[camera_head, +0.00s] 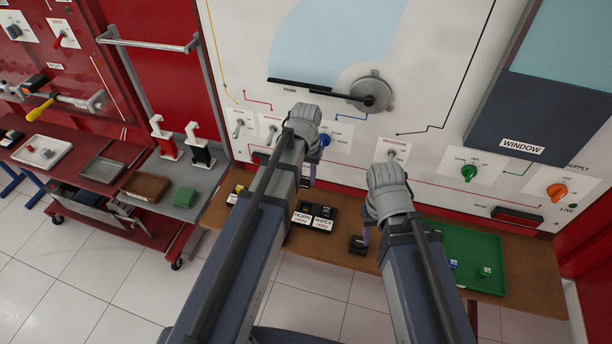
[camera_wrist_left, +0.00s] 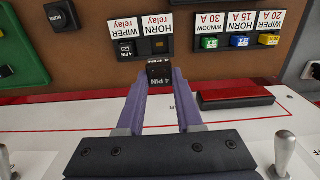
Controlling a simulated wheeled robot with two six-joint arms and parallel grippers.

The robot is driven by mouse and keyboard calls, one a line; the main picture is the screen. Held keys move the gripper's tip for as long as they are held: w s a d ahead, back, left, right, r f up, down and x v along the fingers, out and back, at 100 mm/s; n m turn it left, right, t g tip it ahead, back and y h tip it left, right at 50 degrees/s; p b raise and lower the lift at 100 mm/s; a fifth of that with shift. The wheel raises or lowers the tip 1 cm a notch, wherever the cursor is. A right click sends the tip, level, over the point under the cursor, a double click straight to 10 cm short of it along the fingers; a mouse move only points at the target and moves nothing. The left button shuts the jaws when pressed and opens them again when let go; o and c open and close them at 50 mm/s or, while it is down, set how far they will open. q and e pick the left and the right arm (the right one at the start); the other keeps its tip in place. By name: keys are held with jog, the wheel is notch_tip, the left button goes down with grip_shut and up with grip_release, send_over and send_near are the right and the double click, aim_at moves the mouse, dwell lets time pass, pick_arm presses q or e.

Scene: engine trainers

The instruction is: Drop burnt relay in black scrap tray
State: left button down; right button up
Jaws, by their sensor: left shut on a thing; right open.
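My left gripper (camera_head: 312,176) is shut on a black relay (camera_wrist_left: 160,73) marked 4 PIN, held in front of the wall panel above the bench. In the left wrist view its purple fingertips (camera_wrist_left: 158,80) close on the relay's sides. The black relay holder (camera_wrist_left: 171,37) with WIPER and HORN labels is just beyond; a relay sits in its WIPER place and its HORN place looks empty. My right gripper (camera_head: 366,238) is open beside another black relay (camera_head: 357,245) on the bench. I cannot pick out a black scrap tray; the arms hide part of the bench.
A green tray (camera_head: 488,238) with small blocks stands at the bench's right. Fuses such as a yellow one (camera_wrist_left: 268,40) sit right of the holder in the left wrist view.

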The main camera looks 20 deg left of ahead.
aim_at(305, 178)
pick_arm(q)
jog(key=shift+r+p, duration=1.5)
jog(key=shift+r, duration=0.2)
jog(key=shift+a, duration=0.1)
